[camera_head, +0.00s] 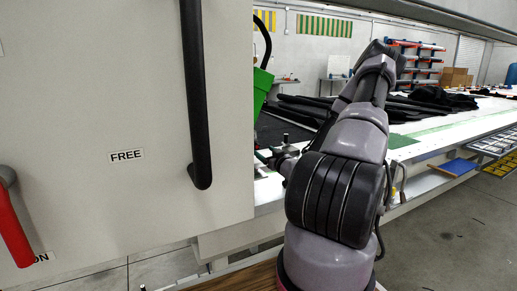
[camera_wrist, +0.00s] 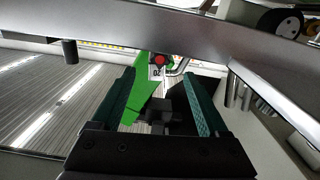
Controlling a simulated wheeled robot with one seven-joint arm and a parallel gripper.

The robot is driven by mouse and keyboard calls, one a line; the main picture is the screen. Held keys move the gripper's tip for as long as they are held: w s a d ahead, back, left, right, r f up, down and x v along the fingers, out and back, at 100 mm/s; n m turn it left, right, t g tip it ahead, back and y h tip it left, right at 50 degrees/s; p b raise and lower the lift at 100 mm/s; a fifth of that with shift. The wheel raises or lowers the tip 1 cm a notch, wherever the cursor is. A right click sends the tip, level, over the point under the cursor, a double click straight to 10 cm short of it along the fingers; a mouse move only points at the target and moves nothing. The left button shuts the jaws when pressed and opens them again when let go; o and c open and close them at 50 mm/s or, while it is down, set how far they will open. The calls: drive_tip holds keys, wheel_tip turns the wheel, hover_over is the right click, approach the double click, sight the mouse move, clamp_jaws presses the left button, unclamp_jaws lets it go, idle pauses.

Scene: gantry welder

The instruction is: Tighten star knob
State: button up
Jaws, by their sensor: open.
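My gripper (camera_wrist: 159,78) is open, with its two teal-padded fingers apart in the wrist view. Between and beyond the fingers is a dark grey blocky shape (camera_wrist: 158,112); I cannot tell whether it is the star knob. A green part (camera_wrist: 143,98) with a red round button (camera_wrist: 158,59) on it lies just past the fingertips. In the head view my gripper (camera_head: 272,156) is small and partly hidden by my arm, near the table edge below a green housing (camera_head: 262,88). No star knob shows clearly there.
A large white panel (camera_head: 110,110) with a black handle (camera_head: 197,100) and a red lever (camera_head: 12,230) fills the left. A long table (camera_head: 440,135) with dark fabric (camera_head: 440,97) runs behind my arm. A grey beam (camera_wrist: 130,28) crosses above the fingers.

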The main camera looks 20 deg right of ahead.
sight(257, 146)
drive_tip(key=w, duration=0.5)
drive_tip(key=shift+w, duration=0.35)
drive_tip(key=shift+a, duration=0.1)
clamp_jaws()
